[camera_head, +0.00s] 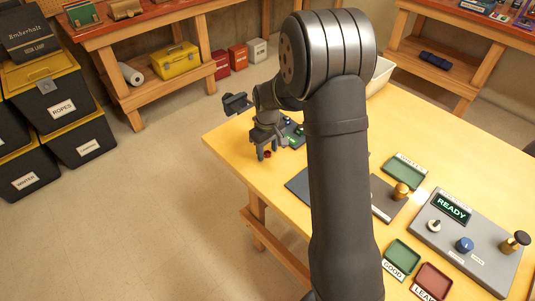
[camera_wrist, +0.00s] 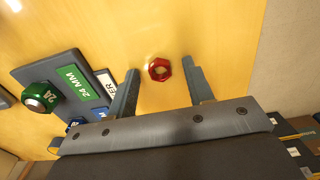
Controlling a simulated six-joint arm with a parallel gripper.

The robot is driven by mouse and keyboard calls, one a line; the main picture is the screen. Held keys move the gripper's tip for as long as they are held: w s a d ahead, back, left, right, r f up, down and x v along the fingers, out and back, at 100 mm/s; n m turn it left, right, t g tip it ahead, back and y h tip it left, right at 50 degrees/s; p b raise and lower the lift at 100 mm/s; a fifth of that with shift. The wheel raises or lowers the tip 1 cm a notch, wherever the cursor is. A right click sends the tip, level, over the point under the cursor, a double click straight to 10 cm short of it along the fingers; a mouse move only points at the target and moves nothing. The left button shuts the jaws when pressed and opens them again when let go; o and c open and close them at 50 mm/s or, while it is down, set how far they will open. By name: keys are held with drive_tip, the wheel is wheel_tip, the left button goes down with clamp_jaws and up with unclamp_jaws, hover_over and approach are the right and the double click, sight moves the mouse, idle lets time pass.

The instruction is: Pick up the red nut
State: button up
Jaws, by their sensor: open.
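The red nut (camera_wrist: 160,69) is a small red ring with a hexagonal outline, lying flat on the yellow tabletop in the wrist view. My gripper (camera_wrist: 160,82) is open, with one finger to each side of the nut and empty space between. In the head view the nut (camera_head: 267,153) shows as a small red spot beside the fingers of my gripper (camera_head: 266,153), near the table's left edge.
A dark holder with a green 24 MM label (camera_wrist: 83,84) and a green knob-like part (camera_wrist: 41,97) stands left of the nut. The table edge is close by on the right in the wrist view. A grey READY panel (camera_head: 455,235) and green and red trays are farther right.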

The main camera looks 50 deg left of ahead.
clamp_jaws()
drive_tip(key=shift+r, duration=0.1)
